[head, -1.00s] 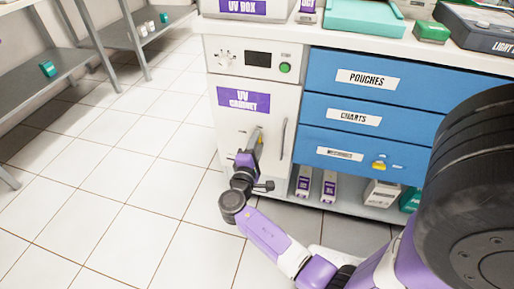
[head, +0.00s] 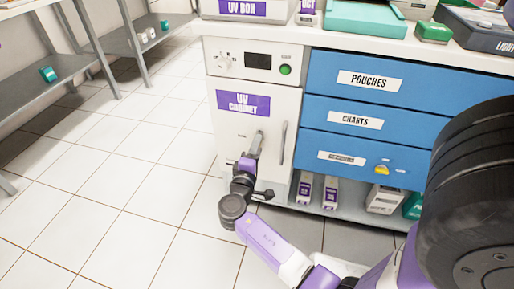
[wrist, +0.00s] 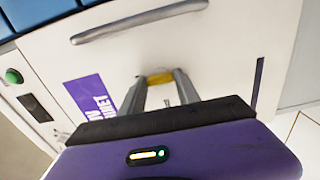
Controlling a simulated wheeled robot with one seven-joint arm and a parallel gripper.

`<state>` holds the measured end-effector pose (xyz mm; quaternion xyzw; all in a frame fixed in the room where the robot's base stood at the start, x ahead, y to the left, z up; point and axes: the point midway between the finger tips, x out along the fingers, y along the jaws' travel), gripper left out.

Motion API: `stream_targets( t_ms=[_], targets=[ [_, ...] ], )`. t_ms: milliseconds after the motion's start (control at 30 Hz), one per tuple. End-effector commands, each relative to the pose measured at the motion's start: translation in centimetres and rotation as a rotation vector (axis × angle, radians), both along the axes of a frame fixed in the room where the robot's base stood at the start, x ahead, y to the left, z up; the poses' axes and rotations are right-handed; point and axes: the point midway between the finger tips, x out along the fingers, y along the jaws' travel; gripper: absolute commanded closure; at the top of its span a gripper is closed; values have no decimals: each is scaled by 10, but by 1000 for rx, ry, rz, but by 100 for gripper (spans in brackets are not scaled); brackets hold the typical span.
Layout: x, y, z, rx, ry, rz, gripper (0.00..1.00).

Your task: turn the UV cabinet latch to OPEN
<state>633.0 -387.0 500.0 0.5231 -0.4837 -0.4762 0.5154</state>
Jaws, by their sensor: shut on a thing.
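The UV cabinet (head: 230,110) is a white unit with a purple label on its door, which looks shut. My gripper (head: 257,140) is at the lower middle of this door, left of the grey door handle (head: 283,143). In the wrist view, the two grey fingers of my gripper (wrist: 161,86) are closed on the yellow latch (wrist: 160,79). The latch is hidden behind the fingers in the head view. Small marks on the door by the latch are too small to read, so its exact setting cannot be told.
Blue drawers (head: 350,118) stand right of the cabinet, with another yellow latch (head: 382,170) on the lowest. Boxes (head: 383,199) sit on the low shelf beneath. Grey shelving (head: 60,80) stands at the left. The tiled floor (head: 110,200) between is clear.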

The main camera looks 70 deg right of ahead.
Motion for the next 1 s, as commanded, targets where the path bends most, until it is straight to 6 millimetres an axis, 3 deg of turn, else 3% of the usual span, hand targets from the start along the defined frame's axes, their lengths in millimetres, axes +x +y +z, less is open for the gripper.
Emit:
stream_targets(
  t_ms=[33, 133, 500, 1000],
  targets=[
    [-1, 0, -1, 2, -1, -2, 58],
    [-1, 0, -1, 2, -1, -1, 40],
    [0, 4, 0, 1, 1, 0, 40],
    [-6, 72, 0, 1, 2, 1, 40]
  ],
)
